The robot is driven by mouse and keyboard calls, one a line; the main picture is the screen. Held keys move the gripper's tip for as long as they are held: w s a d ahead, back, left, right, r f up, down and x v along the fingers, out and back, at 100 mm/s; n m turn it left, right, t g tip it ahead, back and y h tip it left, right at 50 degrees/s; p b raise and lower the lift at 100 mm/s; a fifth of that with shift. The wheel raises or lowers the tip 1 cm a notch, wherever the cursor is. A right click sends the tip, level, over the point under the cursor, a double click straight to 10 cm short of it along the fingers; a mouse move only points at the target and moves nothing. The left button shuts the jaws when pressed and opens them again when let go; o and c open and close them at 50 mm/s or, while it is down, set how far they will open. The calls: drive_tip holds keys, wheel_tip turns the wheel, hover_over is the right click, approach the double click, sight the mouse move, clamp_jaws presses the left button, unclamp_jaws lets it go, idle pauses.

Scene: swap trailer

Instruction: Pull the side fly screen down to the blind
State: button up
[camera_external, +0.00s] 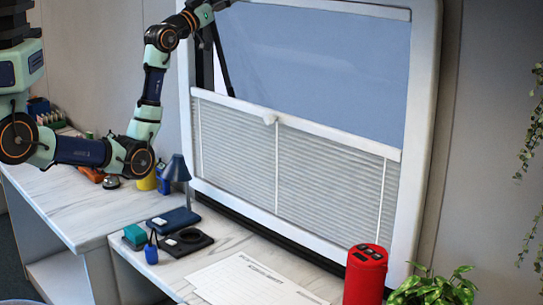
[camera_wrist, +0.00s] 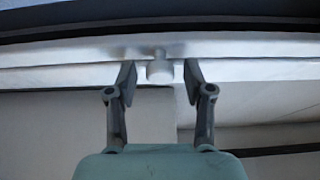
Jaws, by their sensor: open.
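The window's white frame (camera_external: 424,110) stands at the back in the external view. The pleated blind (camera_external: 240,150) covers its lower half, with a white top rail (camera_external: 340,138) and a small knob at that rail's middle. A white rail (camera_external: 345,8) runs along the top of the opening, with clear bluish pane below it. My gripper (camera_wrist: 160,80) is open in the wrist view, its two fingers on either side of a small pale knob (camera_wrist: 159,70) on a white rail (camera_wrist: 60,72). Gaps show between knob and fingers. My gripper is above the external view's top edge.
A green plant (camera_external: 435,290) stands at the front right.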

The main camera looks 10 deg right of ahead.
clamp_jaws()
drive_tip(key=shift+f, duration=0.15)
wheel_tip(320, 180, down, 28)
drive_tip(key=b, duration=1.5)
unclamp_jaws()
drive_tip(key=shift+a, duration=0.1)
